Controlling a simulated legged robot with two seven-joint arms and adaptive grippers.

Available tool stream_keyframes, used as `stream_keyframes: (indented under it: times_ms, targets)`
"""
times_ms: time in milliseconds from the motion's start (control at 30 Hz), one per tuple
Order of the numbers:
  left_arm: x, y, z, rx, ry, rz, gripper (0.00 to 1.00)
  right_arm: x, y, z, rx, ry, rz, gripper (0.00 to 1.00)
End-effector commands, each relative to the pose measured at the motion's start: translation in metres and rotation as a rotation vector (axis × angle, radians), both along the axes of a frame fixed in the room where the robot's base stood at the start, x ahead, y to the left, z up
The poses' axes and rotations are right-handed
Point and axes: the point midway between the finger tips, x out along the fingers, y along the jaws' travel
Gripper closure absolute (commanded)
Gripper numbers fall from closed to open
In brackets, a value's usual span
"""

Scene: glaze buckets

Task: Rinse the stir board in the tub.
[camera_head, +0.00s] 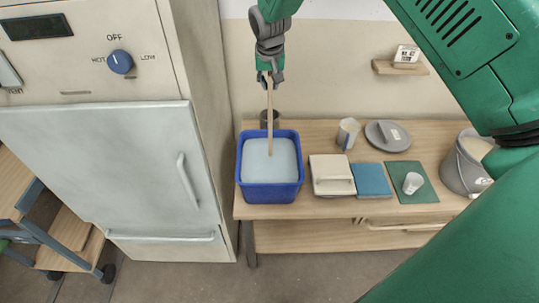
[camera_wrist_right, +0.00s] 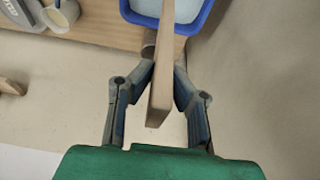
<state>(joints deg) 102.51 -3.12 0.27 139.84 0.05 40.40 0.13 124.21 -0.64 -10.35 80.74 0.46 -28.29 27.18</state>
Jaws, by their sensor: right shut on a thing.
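The stir board (camera_head: 270,115) is a long, narrow strip of pale wood. It hangs nearly upright from my right gripper (camera_head: 269,76), which is shut on its upper end. Its lower end meets the pale liquid in the blue tub (camera_head: 271,199), and the part below the surface is hidden. In the right wrist view the board (camera_wrist_right: 161,95) runs between the fingers of my right gripper (camera_wrist_right: 164,86) towards the tub (camera_wrist_right: 205,20). My left gripper is not in view.
A dark cup (camera_head: 267,119) stands behind the tub. To the right on the wooden table are a cream block (camera_head: 328,170), a blue block (camera_head: 371,180), a green mat (camera_head: 422,192), a mug (camera_head: 347,133), a grey lid (camera_head: 395,140) and a grey bucket (camera_head: 458,172). A kiln-like cabinet (camera_head: 110,150) stands left.

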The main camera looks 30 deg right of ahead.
Motion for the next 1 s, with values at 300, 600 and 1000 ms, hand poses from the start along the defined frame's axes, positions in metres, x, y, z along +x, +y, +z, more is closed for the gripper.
stream_keyframes:
  times_ms: [300,600,1000]
  targets:
    - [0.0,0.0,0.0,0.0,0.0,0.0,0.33,0.0,0.004,0.002,-0.004,-0.001,0.001,1.0]
    - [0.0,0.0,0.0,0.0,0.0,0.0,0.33,0.001,0.001,0.011,-0.001,-0.002,0.001,1.0]
    - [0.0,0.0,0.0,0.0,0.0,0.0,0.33,0.001,0.001,0.049,-0.001,-0.001,0.001,1.0]
